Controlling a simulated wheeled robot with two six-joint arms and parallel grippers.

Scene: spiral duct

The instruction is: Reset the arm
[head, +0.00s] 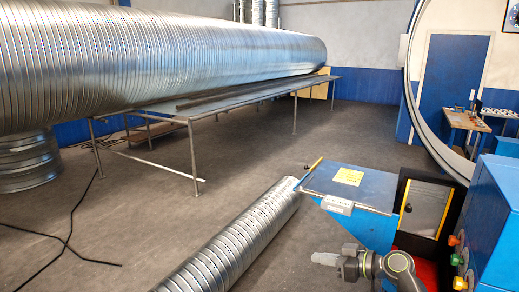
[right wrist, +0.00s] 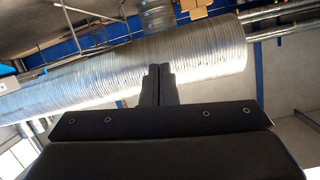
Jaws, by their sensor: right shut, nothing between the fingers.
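My right gripper (head: 326,259) shows at the bottom of the head view, pointing left, with its arm coming in at the lower right. It is beside the upper right side of the lower spiral duct (head: 240,238), and I cannot tell the gap between them. In the right wrist view its two dark fingers (right wrist: 159,72) are together with nothing between them. Behind them the large spiral duct (right wrist: 200,58) crosses the picture, apart from the fingers. My left gripper is not in view.
The large spiral duct (head: 170,60) lies along a metal table (head: 240,98). A blue cabinet (head: 350,188) with a yellow note stands right of centre. A blue machine (head: 495,210) with coloured buttons is at the right edge. Black cables (head: 72,215) lie on the left floor.

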